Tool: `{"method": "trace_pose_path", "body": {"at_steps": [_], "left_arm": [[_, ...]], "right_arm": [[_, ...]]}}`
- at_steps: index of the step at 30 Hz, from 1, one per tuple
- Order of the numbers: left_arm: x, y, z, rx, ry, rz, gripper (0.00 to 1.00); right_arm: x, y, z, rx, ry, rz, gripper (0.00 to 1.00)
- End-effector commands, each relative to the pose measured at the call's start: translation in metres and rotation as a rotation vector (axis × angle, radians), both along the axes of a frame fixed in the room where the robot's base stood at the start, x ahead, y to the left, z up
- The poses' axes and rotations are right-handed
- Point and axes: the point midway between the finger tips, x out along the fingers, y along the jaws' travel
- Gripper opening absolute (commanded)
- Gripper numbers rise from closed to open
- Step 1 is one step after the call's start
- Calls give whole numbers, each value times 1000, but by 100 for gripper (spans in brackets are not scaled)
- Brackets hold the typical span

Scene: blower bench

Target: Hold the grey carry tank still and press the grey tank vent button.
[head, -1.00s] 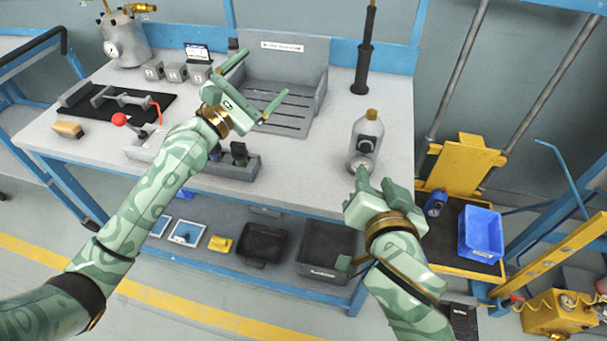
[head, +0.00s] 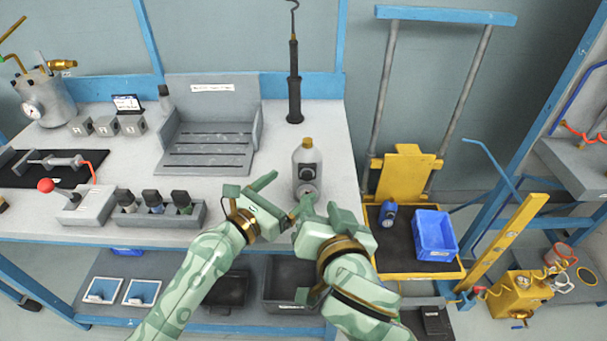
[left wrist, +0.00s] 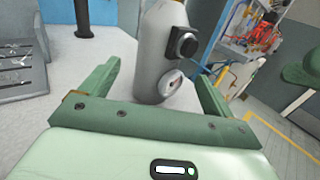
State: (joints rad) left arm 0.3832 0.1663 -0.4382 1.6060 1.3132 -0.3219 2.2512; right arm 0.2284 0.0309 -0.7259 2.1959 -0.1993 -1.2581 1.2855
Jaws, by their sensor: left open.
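The grey carry tank (head: 304,156) stands upright near the bench's right front, with a brass top. A black round button in a dark housing (head: 308,172), apparently the vent button, sits on its front above a small round dial. In the left wrist view the tank (left wrist: 153,50) stands between my open fingers, with the button (left wrist: 186,45) and dial (left wrist: 172,83) facing right. My left gripper (head: 284,199) is open beside the tank's lower left; contact is not clear. My right gripper (head: 306,207) is just in front of the tank's base; its jaw opening cannot be made out.
Left of the tank are a grey slotted tray (head: 208,150) and a holder with several dark-capped bottles (head: 158,212). A black upright tool (head: 294,85) stands behind. A yellow cart with a blue bin (head: 434,234) is right of the bench.

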Motion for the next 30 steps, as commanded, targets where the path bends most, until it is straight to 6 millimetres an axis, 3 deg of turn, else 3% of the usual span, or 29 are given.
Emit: {"method": "trace_pose_path", "body": {"at_steps": [6,12,26,30], "left_arm": [[38,-31,2,4,-5,-5,88],[49,-43,3,0,-4,-8,88],[55,-43,0,2,-1,2,88],[55,-43,0,2,-1,2,55]], "right_arm": [[0,0,0,0,0,0,36],[0,0,0,0,0,0,36],[0,0,0,0,0,0,36],[0,0,0,0,0,0,36]]}}
